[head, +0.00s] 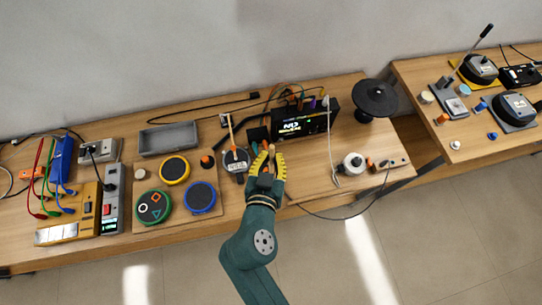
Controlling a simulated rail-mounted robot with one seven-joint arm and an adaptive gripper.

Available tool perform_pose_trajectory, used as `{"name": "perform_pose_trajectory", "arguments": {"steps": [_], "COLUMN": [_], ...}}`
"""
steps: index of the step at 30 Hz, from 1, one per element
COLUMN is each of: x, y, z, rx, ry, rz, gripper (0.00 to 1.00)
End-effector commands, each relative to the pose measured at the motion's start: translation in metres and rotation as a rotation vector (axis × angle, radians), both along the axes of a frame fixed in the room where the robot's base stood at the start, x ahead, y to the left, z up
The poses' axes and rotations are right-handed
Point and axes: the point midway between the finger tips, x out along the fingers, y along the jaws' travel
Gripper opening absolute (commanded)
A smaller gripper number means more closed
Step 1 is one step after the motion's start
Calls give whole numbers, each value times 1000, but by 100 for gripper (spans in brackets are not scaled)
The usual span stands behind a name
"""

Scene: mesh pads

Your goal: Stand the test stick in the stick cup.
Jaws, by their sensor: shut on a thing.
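My gripper (271,152) is over the middle of the long bench, its yellow-padded fingers shut on a thin orange-tan piece that I take for the test stick (271,147). Most of this piece is hidden between the fingers. A pale, slim stick (230,130) rises slightly tilted behind a dark round gauge (235,160), left of my gripper. I cannot tell what its foot rests in. I cannot pick out the stick cup with certainty; a small dark holder (258,135) stands just behind my gripper.
Round pads with yellow (174,170), blue (200,197) and green (153,207) rims lie left. A grey tray (168,139) is behind them. A lit black module (302,124) and a black disc on a stand (374,98) are right. A white cable (331,145) crosses the right side.

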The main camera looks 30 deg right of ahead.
Motion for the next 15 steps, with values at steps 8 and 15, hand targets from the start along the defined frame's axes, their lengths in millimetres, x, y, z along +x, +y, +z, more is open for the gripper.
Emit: {"name": "perform_pose_trajectory", "arguments": {"steps": [8, 15], "x": [0, 0], "y": [0, 0], "z": [-36, -63], "rx": [1, 1], "ry": [1, 1], "rz": [0, 0], "gripper": [0, 0]}}
